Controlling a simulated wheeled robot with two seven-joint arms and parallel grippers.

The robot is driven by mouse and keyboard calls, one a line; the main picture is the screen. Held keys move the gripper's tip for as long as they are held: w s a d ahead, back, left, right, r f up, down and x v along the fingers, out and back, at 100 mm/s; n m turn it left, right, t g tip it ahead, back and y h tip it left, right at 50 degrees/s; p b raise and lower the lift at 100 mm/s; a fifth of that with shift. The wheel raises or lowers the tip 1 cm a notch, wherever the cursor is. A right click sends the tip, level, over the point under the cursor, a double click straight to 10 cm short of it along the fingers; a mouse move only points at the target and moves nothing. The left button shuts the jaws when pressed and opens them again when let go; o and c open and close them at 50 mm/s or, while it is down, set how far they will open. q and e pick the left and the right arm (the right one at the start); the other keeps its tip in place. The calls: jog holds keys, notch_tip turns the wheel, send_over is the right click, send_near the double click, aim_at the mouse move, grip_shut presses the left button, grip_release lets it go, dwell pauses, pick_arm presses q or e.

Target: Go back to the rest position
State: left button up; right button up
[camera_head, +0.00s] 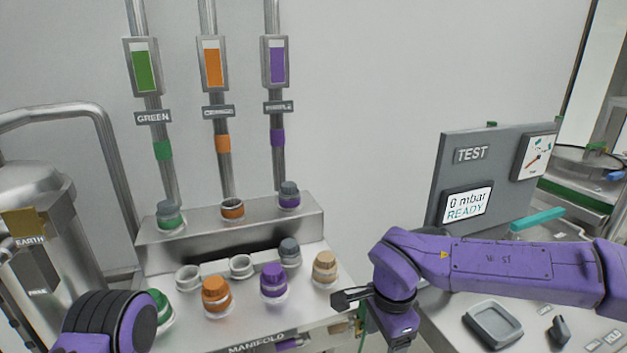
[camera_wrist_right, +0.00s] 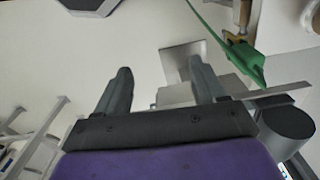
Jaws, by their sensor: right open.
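My right arm reaches in from the right in the head view, and its gripper (camera_head: 352,299) is near the right front corner of the manifold table. In the right wrist view the right gripper (camera_wrist_right: 160,85) has its two dark fingers spread apart with nothing between them. My left arm shows only as a purple and black link at the lower left of the head view. The left gripper is out of the picture.
The manifold table (camera_head: 245,333) holds orange (camera_head: 216,295), purple (camera_head: 273,283) and tan (camera_head: 325,267) capped fittings. A grey test panel (camera_head: 470,185) reads "0 mbar READY". A grey tray (camera_head: 494,324) lies on the right bench. A steel tank (camera_head: 35,215) stands left.

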jog(key=w+d+f+m+t+h, duration=0.2)
jog(key=w+f+t, duration=0.1)
jog(key=w+f, duration=0.1)
jog(key=s+d+f+n+t+h, duration=0.1)
jog(key=s+d+f, duration=0.15)
jog(key=f, duration=0.55)
jog(key=s+d+f+n+t+h, duration=0.1)
jog(key=s+d+f+t, duration=0.15)
jog(key=f, duration=0.55)
jog(key=s+d+f+n+g, duration=0.1)
jog(key=s+d+f+n, duration=0.1)
jog(key=s, duration=0.5)
jog(key=s+d+f+n+g, duration=0.1)
jog(key=s+d+f+n, duration=0.2)
jog(key=s+d+f, duration=0.2)
jog(key=s+d+f+n+g+b, duration=0.1)
jog(key=s+d+f+n, duration=0.1)
jog(key=s, duration=0.8)
notch_tip(320, 180, down, 2)
jog(key=shift+d+f+n, duration=0.1)
jog(key=shift+d+n, duration=0.3)
jog(key=shift+d, duration=0.4)
